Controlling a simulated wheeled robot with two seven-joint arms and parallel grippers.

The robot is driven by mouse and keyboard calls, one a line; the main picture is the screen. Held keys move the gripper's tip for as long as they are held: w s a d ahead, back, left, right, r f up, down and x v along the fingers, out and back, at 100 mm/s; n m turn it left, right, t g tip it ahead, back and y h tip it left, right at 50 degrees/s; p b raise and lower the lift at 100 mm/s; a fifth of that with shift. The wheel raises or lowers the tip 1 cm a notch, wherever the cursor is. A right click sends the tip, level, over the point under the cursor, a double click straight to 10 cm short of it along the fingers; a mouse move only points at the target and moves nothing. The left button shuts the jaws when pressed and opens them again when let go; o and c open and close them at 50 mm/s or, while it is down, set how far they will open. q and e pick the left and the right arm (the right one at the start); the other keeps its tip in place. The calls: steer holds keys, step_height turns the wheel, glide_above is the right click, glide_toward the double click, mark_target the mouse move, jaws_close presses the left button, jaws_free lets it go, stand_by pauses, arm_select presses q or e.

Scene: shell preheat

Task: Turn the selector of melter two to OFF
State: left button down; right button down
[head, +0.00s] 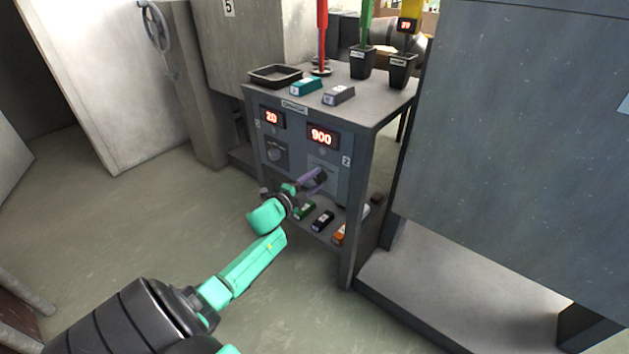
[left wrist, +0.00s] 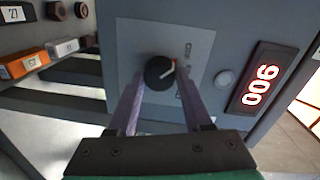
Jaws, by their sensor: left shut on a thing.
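The selector of melter two is a round black knob (left wrist: 159,73) with a white pointer line, on a light plate (left wrist: 197,45). In the left wrist view the line points up and right; the small marks beside the knob are too small to read. My left gripper (head: 318,177) reaches the right half of the panel, near the label 2. Its purple fingers are shut on the knob, one on each side. The display of melter two (head: 321,135) glows 900 and also shows in the left wrist view (left wrist: 262,88). My right gripper is out of view.
The other melter's knob (head: 274,154) and its display (head: 271,118), reading 20, are left on the panel. A black tray (head: 275,76), teal and grey blocks and dark cups stand on top. Labelled blocks lie on the lower shelf. A large grey cabinet (head: 520,150) blocks the right.

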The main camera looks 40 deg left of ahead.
arm_select(q)
steer(key=shift+c, duration=1.6)
jaws_free()
steer(key=shift+s, duration=0.4)
steer(key=s+p, duration=0.3)
steer(key=s, duration=1)
steer(key=shift+s+d+r+p, duration=0.2)
steer(key=shift+s+r+p, duration=0.15)
steer(key=shift+r, duration=0.1)
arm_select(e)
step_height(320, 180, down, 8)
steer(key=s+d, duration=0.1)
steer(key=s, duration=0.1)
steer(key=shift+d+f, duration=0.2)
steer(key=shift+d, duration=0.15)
